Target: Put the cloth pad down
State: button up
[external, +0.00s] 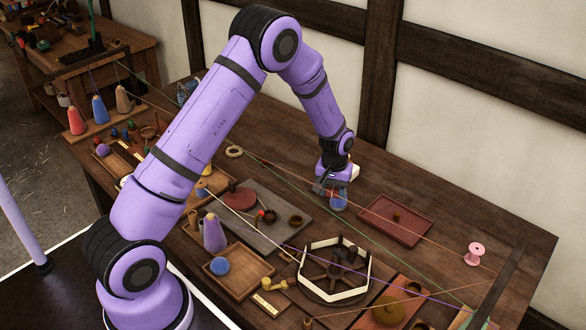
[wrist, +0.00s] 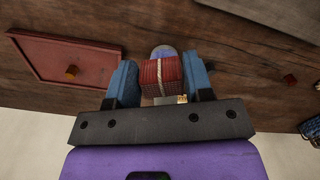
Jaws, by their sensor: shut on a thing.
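The cloth pad (wrist: 160,75) looks like a dark red, ribbed bundle with a pale cord across it, between the two blue fingers of my gripper (wrist: 161,80) in the wrist view. My gripper is shut on it. In the external view my gripper (external: 338,198) points down over the wooden table, left of the red tray; the pad is hard to make out there. A rounded grey-blue thing (wrist: 163,49) shows just beyond the pad. I cannot tell how far the pad is above the table.
A red tray (external: 376,231) with a small brown knob-like thing lies right of my gripper. A grey board (external: 262,239) with a dark red disc lies to the left. Cords stretch across the table. A pink spool (external: 474,253) stands at right; a wooden wheel frame (external: 333,292) is in front.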

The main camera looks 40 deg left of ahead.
jog(key=s+a+n, duration=0.3)
jog(key=a+n, duration=0.1)
jog(key=a, duration=1.7)
jog(key=f, duration=0.4)
jog(key=shift+a+f, duration=0.2)
jog(key=shift+f, duration=0.15)
jog(key=shift+w+f, duration=0.1)
jog(key=shift+f, duration=0.05)
send_over(300, 170)
jog(key=shift+f, duration=2.5)
jog(key=shift+f, duration=0.15)
jog(key=o, duration=0.9)
